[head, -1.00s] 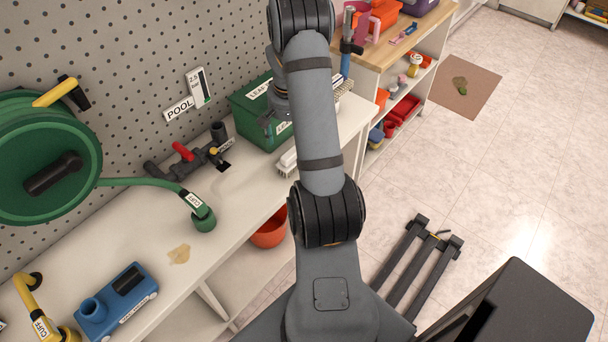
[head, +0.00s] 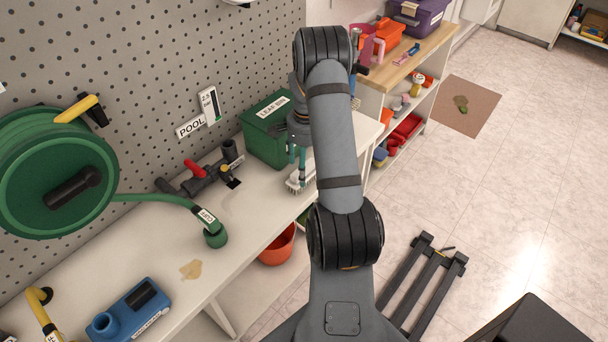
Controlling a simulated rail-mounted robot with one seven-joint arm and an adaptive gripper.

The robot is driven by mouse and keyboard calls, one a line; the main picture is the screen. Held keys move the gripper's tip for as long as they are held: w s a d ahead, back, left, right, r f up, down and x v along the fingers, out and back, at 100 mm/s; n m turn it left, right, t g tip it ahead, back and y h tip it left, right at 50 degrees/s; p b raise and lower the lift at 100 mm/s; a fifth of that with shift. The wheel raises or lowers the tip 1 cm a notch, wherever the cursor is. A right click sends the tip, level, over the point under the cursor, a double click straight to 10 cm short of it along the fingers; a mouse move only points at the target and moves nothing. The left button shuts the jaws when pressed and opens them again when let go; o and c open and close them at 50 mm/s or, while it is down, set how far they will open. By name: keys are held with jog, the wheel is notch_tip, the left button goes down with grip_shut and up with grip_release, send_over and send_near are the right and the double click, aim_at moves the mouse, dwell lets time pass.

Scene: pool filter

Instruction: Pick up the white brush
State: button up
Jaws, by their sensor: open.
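The white brush (head: 293,186) lies on the white bench near its front edge, in front of the green leaf bin. My gripper (head: 297,172) points down at the brush, with its fingers reaching close to it. The fingers are open. My arm hides the right side of the brush, and I cannot tell whether the fingers touch it.
The green leaf bin (head: 267,134) stands just behind my gripper. A pipe valve with a red handle (head: 196,168) and a green hose end (head: 214,236) are to the left on the bench (head: 240,215). An orange bucket (head: 277,246) sits below the bench edge.

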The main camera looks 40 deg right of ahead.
jog(key=shift+a+f+p, duration=0.1)
jog(key=shift+f+p, duration=0.2)
jog(key=shift+f, duration=1.7)
jog(key=shift+c, duration=1.1)
jog(key=c, duration=1.1)
jog(key=shift+r, duration=0.1)
